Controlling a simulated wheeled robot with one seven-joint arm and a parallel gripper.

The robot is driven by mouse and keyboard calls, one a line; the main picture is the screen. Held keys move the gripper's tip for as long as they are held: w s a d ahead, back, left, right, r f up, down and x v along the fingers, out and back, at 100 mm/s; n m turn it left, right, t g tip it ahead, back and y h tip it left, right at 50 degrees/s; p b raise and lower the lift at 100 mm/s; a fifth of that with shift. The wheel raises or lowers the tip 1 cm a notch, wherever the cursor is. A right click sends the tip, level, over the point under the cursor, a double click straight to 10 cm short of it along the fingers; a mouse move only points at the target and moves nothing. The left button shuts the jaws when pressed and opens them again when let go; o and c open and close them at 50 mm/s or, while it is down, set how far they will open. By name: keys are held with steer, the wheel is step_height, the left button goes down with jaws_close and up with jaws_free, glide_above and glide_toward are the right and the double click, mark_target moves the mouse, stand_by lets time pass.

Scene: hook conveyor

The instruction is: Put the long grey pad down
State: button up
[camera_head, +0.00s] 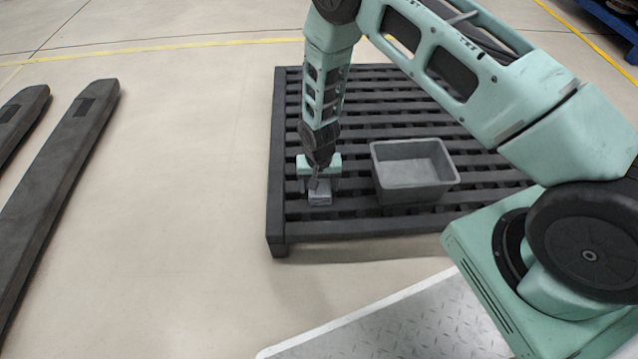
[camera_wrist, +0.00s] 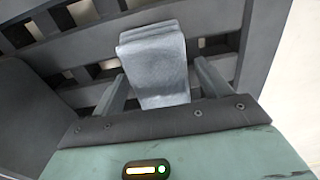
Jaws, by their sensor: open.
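The long grey pad (camera_wrist: 155,66) lies between the two fingers of my gripper (camera_wrist: 158,85) in the wrist view. My gripper (camera_head: 318,186) points down right over the pad and is open, with gaps showing beside the pad in the wrist view. The pad appears to rest on the slats, though its underside is hidden.
A grey open bin (camera_head: 412,166) stands on the pallet just right of my gripper and looks empty. Dark forks (camera_head: 60,165) lie on the floor at the left. The floor between them and the pallet is clear. A metal tread plate (camera_head: 400,325) is at the front.

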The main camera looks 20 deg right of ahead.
step_height(320, 180, up, 12)
steer(key=p, duration=0.6)
steer(key=s+a+r+n+y, duration=0.1)
steer(key=s+a+r+n, duration=0.3)
steer(key=r, duration=0.7)
steer(key=s+a+r+n, duration=0.1)
steer(key=s+a+r, duration=0.45)
steer(key=r, duration=0.65)
steer(key=s+d+r+n, duration=0.1)
steer(key=s+r+n, duration=0.2)
steer(key=s+r, duration=0.2)
steer(key=s+d+r+n, duration=0.2)
steer(key=s+r, duration=0.3)
steer(key=s, duration=0.7)
steer(key=shift+s+d+r+n, duration=0.15)
steer(key=shift+d+n, duration=0.05)
steer(key=shift+n, duration=0.4)
step_height(320, 180, up, 39)
steer(key=p, duration=3.9)
